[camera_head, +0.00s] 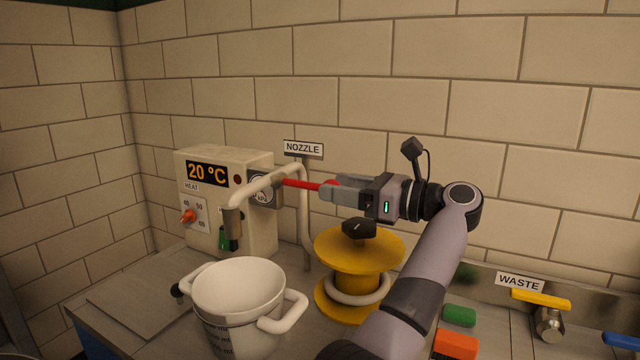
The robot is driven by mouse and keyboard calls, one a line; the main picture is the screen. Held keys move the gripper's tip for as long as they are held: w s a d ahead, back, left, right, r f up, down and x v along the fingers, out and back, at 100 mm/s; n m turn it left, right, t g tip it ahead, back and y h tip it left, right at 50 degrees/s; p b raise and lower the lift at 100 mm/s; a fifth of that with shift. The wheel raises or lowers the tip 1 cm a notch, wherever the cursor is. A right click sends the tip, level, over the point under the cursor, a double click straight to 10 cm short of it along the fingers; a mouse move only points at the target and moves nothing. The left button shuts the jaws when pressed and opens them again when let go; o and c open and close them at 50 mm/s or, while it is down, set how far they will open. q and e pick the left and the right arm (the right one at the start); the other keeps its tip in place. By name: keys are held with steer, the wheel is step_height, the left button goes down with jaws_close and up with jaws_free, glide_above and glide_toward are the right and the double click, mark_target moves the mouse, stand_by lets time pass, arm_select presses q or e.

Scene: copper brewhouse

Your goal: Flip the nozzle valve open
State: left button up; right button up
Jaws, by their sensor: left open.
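The nozzle pipe (304,225) is a pale bent tube under a NOZZLE sign (303,148). It runs left to a downward spout (233,230) beside the heater box. A red lever (300,183), which looks like the nozzle valve handle, sticks out roughly level to the right from beside a round gauge (261,188). My left gripper (325,190) is open at the lever's right end. Its fingers overlap that end in the picture; I cannot tell whether they touch it. My right gripper is not in view.
A white two-handled pot (240,288) stands below the spout. A yellow reel (360,246) with a pale hose stands under my gripper. The heater box (250,163) reads 20 °C. At right are a WASTE sign (519,282), a yellow lever (541,299) and a blue lever (621,340).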

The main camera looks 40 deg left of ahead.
mark_target(308, 186)
arm_select(q)
steer(key=x, duration=0.2)
steer(key=shift+s+a, duration=0.15)
steer(key=shift+a, duration=0.25)
steer(key=shift+s+a, duration=0.2)
steer(key=shift+a, duration=0.45)
jaws_close()
